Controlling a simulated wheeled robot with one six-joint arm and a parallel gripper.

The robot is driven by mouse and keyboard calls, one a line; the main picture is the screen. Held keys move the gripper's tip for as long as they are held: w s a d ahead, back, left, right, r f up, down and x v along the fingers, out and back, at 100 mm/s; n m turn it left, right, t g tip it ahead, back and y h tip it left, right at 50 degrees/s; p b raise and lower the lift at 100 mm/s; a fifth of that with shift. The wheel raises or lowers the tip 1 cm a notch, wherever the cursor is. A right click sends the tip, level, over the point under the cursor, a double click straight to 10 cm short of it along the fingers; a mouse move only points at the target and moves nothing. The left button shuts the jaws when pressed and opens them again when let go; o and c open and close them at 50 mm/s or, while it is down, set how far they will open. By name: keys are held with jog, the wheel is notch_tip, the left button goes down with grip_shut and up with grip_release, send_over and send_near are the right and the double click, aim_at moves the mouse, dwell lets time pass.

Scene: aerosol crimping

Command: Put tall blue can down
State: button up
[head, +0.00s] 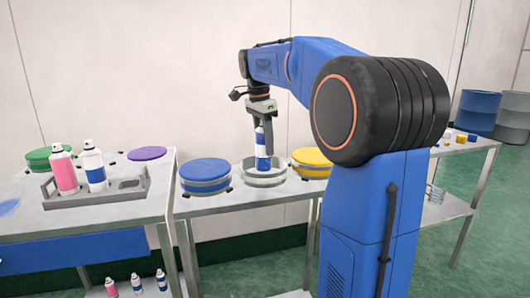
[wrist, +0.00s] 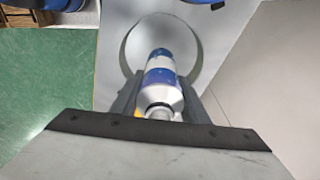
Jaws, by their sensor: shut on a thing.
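The tall blue can (head: 262,150), blue and white with a pale top, is upright in the head view. My gripper (head: 267,138) is shut on it from above. In the wrist view the can (wrist: 161,82) stands between the two fingers of my gripper (wrist: 158,100), its top toward me. A round grey-white dish (head: 281,180) on the middle table lies under the can, and its rim (wrist: 127,50) rings the can in the wrist view. I cannot tell whether the can's base touches the dish floor.
A blue round turntable (head: 205,172) stands left of the dish and a yellow one (head: 310,158) right. On the left table a grey rack (head: 95,200) holds a pink can (head: 64,170) and a blue-white can (head: 94,168). Several small cans stand on the lower shelf.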

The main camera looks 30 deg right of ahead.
jog(key=shift+f, duration=1.3)
jog(key=o, duration=1.3)
jog(key=shift+f, duration=0.1)
jog(key=shift+c, duration=0.2)
jog(key=r, duration=0.4)
jog(key=a+r, duration=0.1)
jog(key=r, duration=0.7)
jog(key=shift+a+r, duration=0.1)
jog(key=shift+a, duration=0.15)
jog(key=s+a+f+n+t, duration=0.1)
jog(key=s+a+f+n, duration=0.4)
jog(key=s+f, duration=0.5)
jog(key=s+a+f+n+t+y, duration=0.1)
jog(key=s+a+f+n, duration=0.4)
jog(key=s+f, duration=0.5)
jog(key=s+a+f+n+t, duration=0.2)
jog(key=s+a+f+n, duration=0.3)
jog(key=s+f+n, duration=0.4)
jog(key=shift+s+f+t, duration=0.4)
jog(key=shift+s+f, duration=0.2)
jog(key=shift+f, duration=0.15)
